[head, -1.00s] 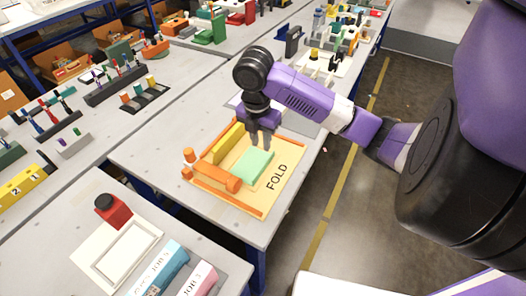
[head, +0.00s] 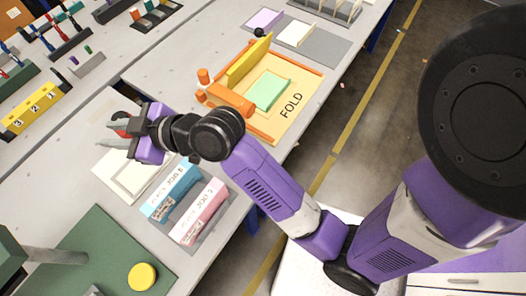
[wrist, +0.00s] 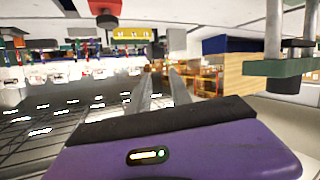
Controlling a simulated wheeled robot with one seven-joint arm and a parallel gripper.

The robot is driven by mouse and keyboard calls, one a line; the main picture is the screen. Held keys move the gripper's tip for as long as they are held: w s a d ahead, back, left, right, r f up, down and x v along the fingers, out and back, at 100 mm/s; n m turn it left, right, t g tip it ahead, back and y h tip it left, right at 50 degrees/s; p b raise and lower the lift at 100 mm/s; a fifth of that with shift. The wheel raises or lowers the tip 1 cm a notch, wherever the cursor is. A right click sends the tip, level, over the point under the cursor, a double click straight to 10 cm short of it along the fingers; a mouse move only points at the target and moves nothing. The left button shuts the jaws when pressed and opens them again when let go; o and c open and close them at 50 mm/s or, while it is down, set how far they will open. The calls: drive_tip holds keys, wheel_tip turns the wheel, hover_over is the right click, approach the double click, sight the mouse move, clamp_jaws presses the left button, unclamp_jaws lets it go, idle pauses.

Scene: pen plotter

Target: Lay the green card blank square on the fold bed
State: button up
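The green card blank (head: 267,94) lies flat on the pale yellow fold bed (head: 287,123) in the head view. Its edges run roughly parallel to the bed's orange rails, beside the orange roller (head: 231,99) and the yellow bar (head: 248,62). My gripper (head: 110,131) is away from the bed, to its left and nearer the camera, above the white framed pad. Its fingers are apart with nothing between them. The wrist view shows the two grey fingers (wrist: 163,92) with a gap. The card is not visible there.
A red-topped stamp (head: 122,126) is partly hidden behind my gripper. The blue job box (head: 170,190) and pink job box (head: 201,212) stand just below my wrist. A green mat (head: 100,245) holds a yellow disc (head: 142,277).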

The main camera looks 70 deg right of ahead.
drive_tip(key=s+a+f+m, duration=0.1)
drive_tip(key=s, duration=0.2)
drive_tip(key=s+a+f+m+h, duration=0.1)
drive_tip(key=s+f+m, duration=0.1)
drive_tip(key=s, duration=0.1)
drive_tip(key=s+a+f+m+h, duration=0.1)
drive_tip(key=s, duration=0.1)
drive_tip(key=shift+s+a+f, duration=0.15)
drive_tip(key=shift+s+a, duration=0.05)
drive_tip(key=shift+s, duration=0.2)
drive_tip(key=s+f, duration=0.1)
drive_tip(key=s, duration=0.2)
drive_tip(key=s+f+m+h, duration=0.1)
drive_tip(key=s, duration=0.3)
drive_tip(key=s+f+m, duration=0.1)
drive_tip(key=s, duration=0.3)
drive_tip(key=shift+s+d+h, duration=0.15)
drive_tip(key=shift+d+h, duration=0.15)
drive_tip(key=shift+d, duration=0.05)
drive_tip(key=s+d+r+n, duration=0.1)
drive_tip(key=s+d+r, duration=0.1)
drive_tip(key=s, duration=0.5)
drive_tip(key=s+d+r+n, duration=0.1)
drive_tip(key=s+d+r, duration=0.1)
drive_tip(key=s, duration=0.5)
drive_tip(key=shift+s+d+y, duration=0.35)
drive_tip(key=shift+d+y, duration=0.05)
